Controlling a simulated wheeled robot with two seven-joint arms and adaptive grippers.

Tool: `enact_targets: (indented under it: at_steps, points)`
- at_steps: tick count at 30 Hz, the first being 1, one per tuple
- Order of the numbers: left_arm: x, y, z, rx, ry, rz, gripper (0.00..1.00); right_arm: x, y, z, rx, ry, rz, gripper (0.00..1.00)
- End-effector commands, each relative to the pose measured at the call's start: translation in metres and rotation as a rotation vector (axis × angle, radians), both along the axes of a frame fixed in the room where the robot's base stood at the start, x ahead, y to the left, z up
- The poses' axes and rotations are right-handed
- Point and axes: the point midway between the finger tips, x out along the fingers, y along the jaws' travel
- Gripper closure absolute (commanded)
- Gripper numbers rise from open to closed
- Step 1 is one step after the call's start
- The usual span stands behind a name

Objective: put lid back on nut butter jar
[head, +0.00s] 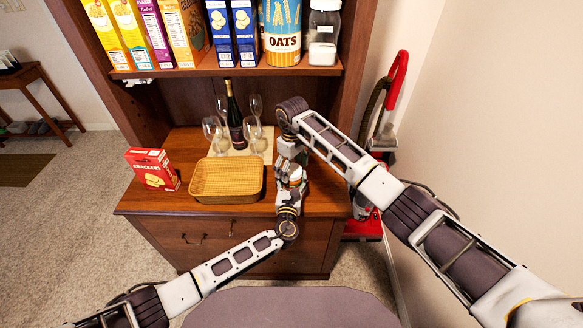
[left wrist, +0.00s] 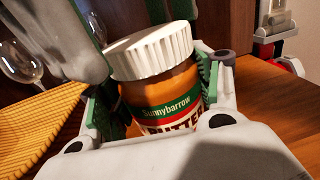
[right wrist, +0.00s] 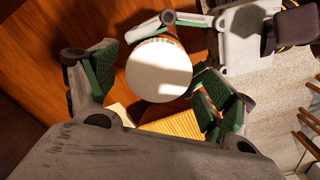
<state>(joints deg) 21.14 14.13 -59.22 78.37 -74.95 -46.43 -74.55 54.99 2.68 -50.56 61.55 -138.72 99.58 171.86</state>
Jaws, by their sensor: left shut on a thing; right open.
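The nut butter jar (left wrist: 165,92), with a green and red label, stands between my left gripper's fingers (left wrist: 155,100), which are shut on its sides. The white ribbed lid (left wrist: 150,52) sits on top of the jar; I cannot tell if it is fully seated. In the right wrist view the lid (right wrist: 158,72) shows as a white disc hiding most of the jar. My right gripper (right wrist: 160,88) is open above, its fingers on either side of the lid and apart from it. In the head view my grippers largely cover the jar (head: 295,182) at the counter's right side.
A wicker tray (head: 227,198) lies left of the jar on the wooden counter (head: 190,150). A red cracker box (head: 152,169) stands farther left. A dark bottle (head: 234,118) and several wine glasses (head: 213,130) stand behind. A shelf (head: 225,69) with cereal boxes hangs above.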

Motion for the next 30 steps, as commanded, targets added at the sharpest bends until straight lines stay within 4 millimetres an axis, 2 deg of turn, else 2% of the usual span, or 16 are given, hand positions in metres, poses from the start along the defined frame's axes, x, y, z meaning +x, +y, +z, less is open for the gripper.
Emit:
enact_targets:
  at_steps: [8,22,30]
  points:
    - [0.0,0.002,-0.001,0.001,0.0,0.003,1.0,0.001,-0.001,0.002,-0.001,-0.002,-0.001,0.16]
    - [0.0,0.002,-0.001,0.002,0.0,0.003,1.0,0.001,-0.001,0.04,0.0,-0.004,-0.001,0.16]
    - [0.0,0.002,-0.001,0.002,0.0,0.003,1.0,0.001,-0.001,0.046,-0.001,-0.003,-0.001,0.16]
